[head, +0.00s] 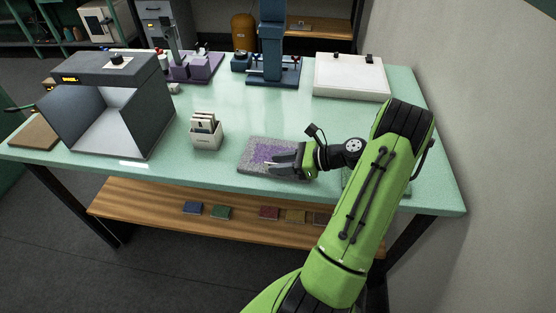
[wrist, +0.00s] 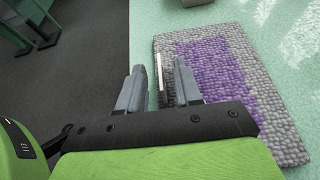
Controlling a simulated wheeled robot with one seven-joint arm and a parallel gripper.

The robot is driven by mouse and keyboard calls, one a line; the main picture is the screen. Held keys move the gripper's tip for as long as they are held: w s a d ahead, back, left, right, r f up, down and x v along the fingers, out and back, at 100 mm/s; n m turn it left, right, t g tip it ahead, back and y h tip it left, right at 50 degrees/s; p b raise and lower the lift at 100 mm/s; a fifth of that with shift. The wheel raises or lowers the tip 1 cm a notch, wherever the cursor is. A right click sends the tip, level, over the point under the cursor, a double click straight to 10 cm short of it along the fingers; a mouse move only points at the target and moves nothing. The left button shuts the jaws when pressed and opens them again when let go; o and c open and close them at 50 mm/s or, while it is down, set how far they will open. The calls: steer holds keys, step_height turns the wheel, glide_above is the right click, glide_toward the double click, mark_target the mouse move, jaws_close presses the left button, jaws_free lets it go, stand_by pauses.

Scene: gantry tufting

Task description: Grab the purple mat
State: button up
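The purple mat (head: 262,149) is a pebbly grey square with a purple middle. It lies near the front edge of the green table, and its right part is hidden by my gripper (head: 274,162). In the wrist view the mat (wrist: 215,65) fills the right of centre. My gripper (wrist: 158,68) is open there, with its two fingers apart. The mat's front edge shows in the gap between them, one finger on the mat's side and the other towards the table edge. I cannot tell whether either finger touches the mat.
A white card holder (head: 206,134) stands left of the mat on the green table (head: 225,172). A grey light booth (head: 105,105) is at the left, and a white panel (head: 350,78) is at the back right. A wooden shelf (head: 150,205) below holds several small coloured squares.

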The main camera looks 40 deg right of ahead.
mark_target(256, 159)
steer(key=x, duration=0.3)
steer(key=shift+s+d, duration=0.1)
jaws_close()
